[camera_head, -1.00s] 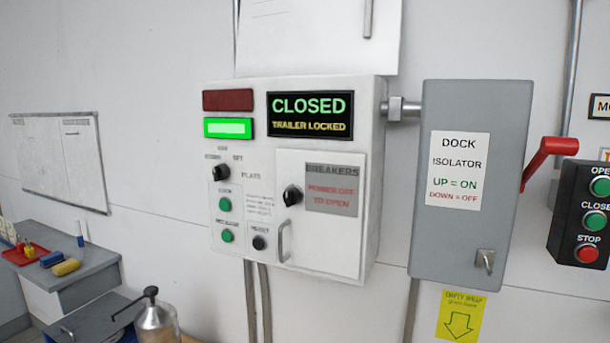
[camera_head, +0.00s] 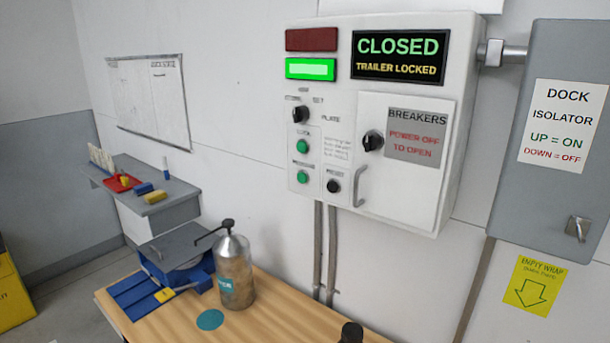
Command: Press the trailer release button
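The white control box (camera_head: 463,110) is on the wall, right of centre. Its display (camera_head: 400,55) reads CLOSED and TRAILER LOCKED. A green lamp (camera_head: 310,69) is lit below an unlit dark red lamp (camera_head: 312,40). Two green buttons sit one above the other at the box's lower left: an upper button (camera_head: 302,146) and a lower button (camera_head: 302,177). Their small labels are blurred; the lower one seems to read RELEASE. A black button (camera_head: 333,186) is right of the lower green one. Neither of my grippers is in view.
A wooden bench (camera_head: 265,310) below the box holds a pump bottle (camera_head: 234,272) and a blue-based device (camera_head: 160,290). A breaker door (camera_head: 420,185) with a handle fills the box's right half. A grey isolator box (camera_head: 528,190) is further right.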

